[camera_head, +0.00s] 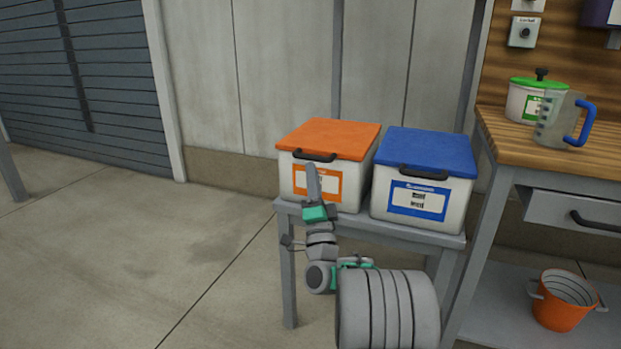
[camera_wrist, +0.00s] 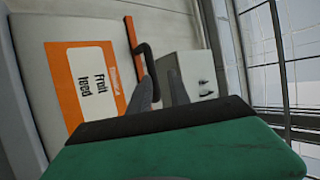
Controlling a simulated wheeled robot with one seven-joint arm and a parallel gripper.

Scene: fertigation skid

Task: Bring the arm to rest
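My gripper (camera_head: 313,168) is raised in front of the orange-lidded white box (camera_head: 331,140), pointing up, with its grey fingers overlapping the box's front in the head view. In the wrist view the two fingers of my gripper (camera_wrist: 161,82) stand apart with a gap between them and nothing held. The same box's orange label (camera_wrist: 90,75), reading "Fruit feed", and its dark handle (camera_wrist: 147,62) show beside the fingers there. Whether the fingers touch the box cannot be told.
A blue-lidded white box (camera_head: 425,152) stands beside the orange-lidded one on a grey stand (camera_head: 425,237). At right, a wooden bench (camera_head: 510,148) holds a green-lidded pot (camera_head: 525,100) and a jug (camera_head: 560,122). An orange bucket (camera_head: 560,308) sits below. The floor at left is clear.

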